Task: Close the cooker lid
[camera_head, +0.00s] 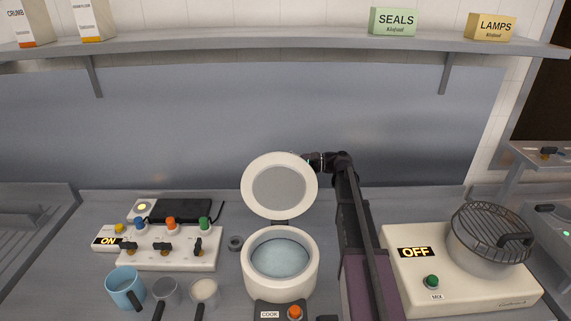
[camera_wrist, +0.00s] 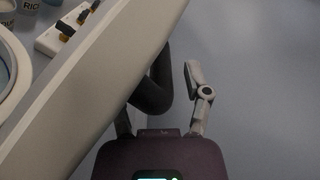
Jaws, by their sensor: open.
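The cooker (camera_head: 253,285) is a round cream pot with a pale, watery-looking inside. Its round lid (camera_head: 279,157) stands raised at the back, its grey inner face toward the head camera. In the wrist view the lid (camera_wrist: 95,75) is a large cream slab seen edge-on, and part of the cooker rim (camera_wrist: 15,55) shows at the left. My gripper (camera_wrist: 160,92) is open behind the lid. A dark curved handle (camera_wrist: 153,88) on the lid's outer side lies between the fingers; I cannot tell whether they touch it. The lid hides part of the left finger and, in the head view, most of the gripper.
A white control box (camera_head: 180,258) with coloured knobs, a blue mug (camera_head: 124,287) and two cups are at the left. A white mixer base (camera_head: 430,290) reading OFF holds a basket-topped pot (camera_head: 480,255) at the right. A shelf (camera_head: 270,44) runs above.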

